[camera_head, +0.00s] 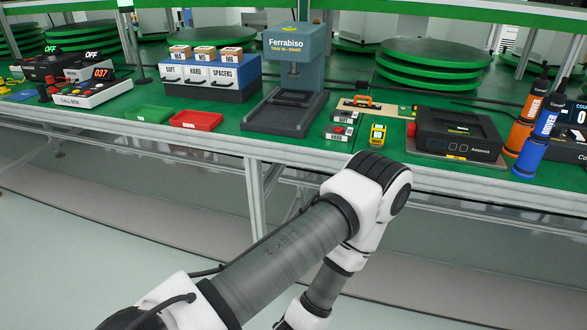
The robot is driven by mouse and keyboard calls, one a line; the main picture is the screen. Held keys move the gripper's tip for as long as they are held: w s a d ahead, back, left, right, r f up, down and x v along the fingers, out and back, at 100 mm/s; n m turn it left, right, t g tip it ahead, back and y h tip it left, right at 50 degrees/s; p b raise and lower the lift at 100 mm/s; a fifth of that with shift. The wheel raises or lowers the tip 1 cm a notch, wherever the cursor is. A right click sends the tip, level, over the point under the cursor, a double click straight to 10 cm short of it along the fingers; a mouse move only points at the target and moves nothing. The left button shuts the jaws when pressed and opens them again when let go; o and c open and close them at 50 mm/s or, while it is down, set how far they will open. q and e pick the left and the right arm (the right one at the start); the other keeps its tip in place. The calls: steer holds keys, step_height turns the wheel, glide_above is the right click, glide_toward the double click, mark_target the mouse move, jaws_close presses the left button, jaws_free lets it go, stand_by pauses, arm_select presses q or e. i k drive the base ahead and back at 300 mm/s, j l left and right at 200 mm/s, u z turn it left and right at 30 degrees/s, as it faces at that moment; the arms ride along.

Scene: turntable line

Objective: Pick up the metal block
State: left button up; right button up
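No block is clearly readable as the metal block. Two small grey-white pieces lie on the green bench right of the press: one with a dark label that seems to read SOFT (342,118) and, just in front of it, one with a red spot on top (339,133). A yellow block with a label (378,134) stands to their right. I cannot tell what any of them is made of. One of my arms rises from the lower left and bends in front of the bench, its far part running down out of the picture. Neither gripper shows.
A blue-grey Ferrabiso press (294,70) stands mid-bench, with a drawer cabinet (210,78) left of it. A red tray (196,120) and a green tray (148,114) lie left. A black device (458,134) and orange (524,125) and blue (537,143) drivers stand right.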

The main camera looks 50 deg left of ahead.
mark_target(336, 116)
steer(key=u, duration=1.25)
